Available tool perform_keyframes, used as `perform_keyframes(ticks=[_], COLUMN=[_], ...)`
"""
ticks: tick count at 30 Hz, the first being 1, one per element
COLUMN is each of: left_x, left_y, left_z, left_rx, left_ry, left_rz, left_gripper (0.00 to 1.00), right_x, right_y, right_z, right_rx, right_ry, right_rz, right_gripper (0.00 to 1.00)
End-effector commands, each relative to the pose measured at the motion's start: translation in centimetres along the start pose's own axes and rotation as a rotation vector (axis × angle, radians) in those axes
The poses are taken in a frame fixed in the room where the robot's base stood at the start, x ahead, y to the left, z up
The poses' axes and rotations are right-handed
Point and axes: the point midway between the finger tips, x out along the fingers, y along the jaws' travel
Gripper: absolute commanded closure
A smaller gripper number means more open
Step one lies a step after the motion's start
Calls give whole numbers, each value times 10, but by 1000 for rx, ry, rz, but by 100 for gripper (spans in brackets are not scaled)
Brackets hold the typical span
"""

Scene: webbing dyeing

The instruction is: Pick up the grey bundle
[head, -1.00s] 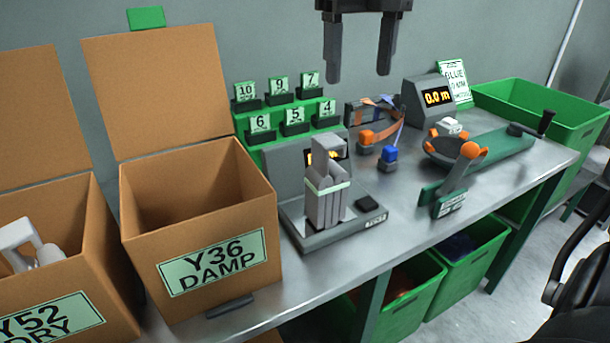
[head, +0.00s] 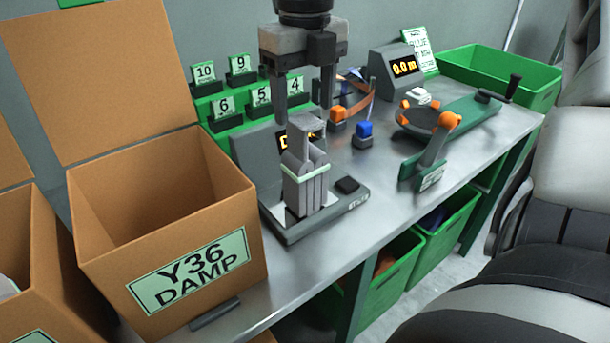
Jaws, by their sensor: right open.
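The grey bundle (head: 305,187) stands upright on the scale (head: 330,215), with a pale green band around its middle and a grey loop at its top. My right gripper (head: 303,122) points down at the top of the bundle. Its two fingers are apart, one on the left and one on the right of the loop, and nothing is clamped between them. I cannot tell whether the fingers touch the loop. The scale's display is partly hidden behind the gripper and bundle. My left gripper is not in view.
An open cardboard box marked Y36 DAMP (head: 160,215) stands left of the scale. Green numbered cards (head: 262,97) stand behind. A green winder with orange parts (head: 440,125) and a blue-topped block (head: 364,130) are to the right. Green bins (head: 445,230) sit below the table.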

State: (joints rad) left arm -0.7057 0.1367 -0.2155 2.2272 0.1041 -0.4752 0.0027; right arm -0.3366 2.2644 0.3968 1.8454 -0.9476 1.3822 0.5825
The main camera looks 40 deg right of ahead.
Motion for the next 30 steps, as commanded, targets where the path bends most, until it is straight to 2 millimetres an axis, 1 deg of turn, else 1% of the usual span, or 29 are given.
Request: perform_keyframes(ticks=[9, 12, 18, 19, 20, 21, 23, 24, 25, 26, 30], left_x=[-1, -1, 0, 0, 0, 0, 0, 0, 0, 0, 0], left_y=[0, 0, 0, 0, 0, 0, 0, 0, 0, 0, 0], left_z=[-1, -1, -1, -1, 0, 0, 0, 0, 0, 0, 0], left_rx=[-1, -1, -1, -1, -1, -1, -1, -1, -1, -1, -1], left_ry=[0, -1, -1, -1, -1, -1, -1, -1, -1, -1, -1], left_rz=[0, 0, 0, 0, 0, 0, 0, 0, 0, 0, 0], left_gripper=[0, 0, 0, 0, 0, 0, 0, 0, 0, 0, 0], right_x=[44, 49, 50, 50, 50, 50, 50, 50, 50, 50, 49], right_y=[-4, -4, -4, -4, -4, -4, -4, -4, -4, -4, -4], right_z=[2, 2, 2, 2, 2, 2, 2, 2, 2, 2, 3], right_rx=[1, 3, 3, 3, 3, 3, 3, 3, 3, 3, 2], right_ry=[4, 1, -1, 0, 0, 0, 0, 0, 0, 0, -1], right_rz=[1, 2, 1, 1, 1, 1, 1, 1, 1, 1, 1], right_gripper=[35, 35, 35, 38, 47, 58, 74, 86, 94, 100, 100])
